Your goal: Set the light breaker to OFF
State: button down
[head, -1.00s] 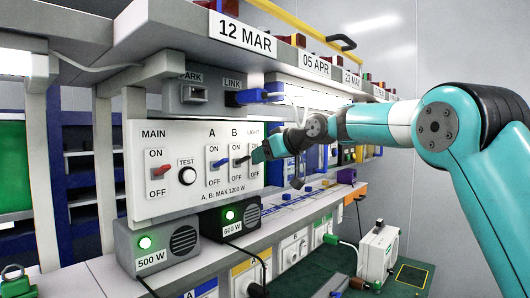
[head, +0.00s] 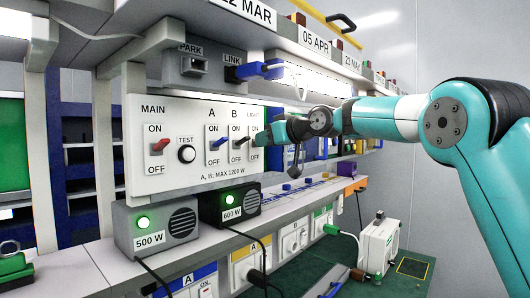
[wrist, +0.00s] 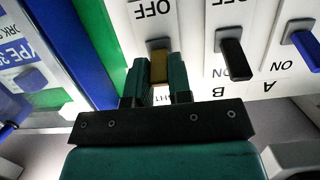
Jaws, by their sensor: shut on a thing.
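The white breaker panel (head: 187,185) shows in the head view with MAIN, A, B and LIGHT switches. My gripper (head: 262,139) is at the LIGHT switch at the panel's right end and hides its lever there. In the wrist view, where the labels appear upside down, my gripper (wrist: 160,80) is closed around the yellow-brown light breaker lever (wrist: 159,64), with a teal finger on each side. The OFF label (wrist: 152,9) shows above the lever, and the LIGHT label below is mostly covered by the fingers.
The black B lever (wrist: 234,60) and blue A lever (wrist: 301,45) stand beside the light breaker. A shelf carrying a blue LINK plug (head: 262,70) overhangs the panel. Two lit boxes, 500 W (head: 150,240) and 600 W (head: 232,203), stand below.

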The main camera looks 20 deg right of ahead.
notch_tip(320, 180, down, 3)
jog(key=t+y+b, duration=0.2)
jog(key=t+b, duration=0.1)
jog(key=b, duration=0.5)
jog(key=t+y+b, duration=0.2)
jog(key=t+b, duration=0.1)
jog(key=b, duration=0.5)
jog(key=shift+t+y+b, duration=0.3)
jog(key=shift+t+b, duration=0.05)
jog(key=shift+t, duration=0.05)
jog(key=shift+r, duration=0.1)
jog(key=c, duration=1)
grip_release()
jog(key=shift+c, duration=0.2)
jog(key=shift+s, duration=0.1)
jog(key=b+v, duration=0.8)
jog(key=v, duration=0.9)
jog(key=shift+f, duration=0.25)
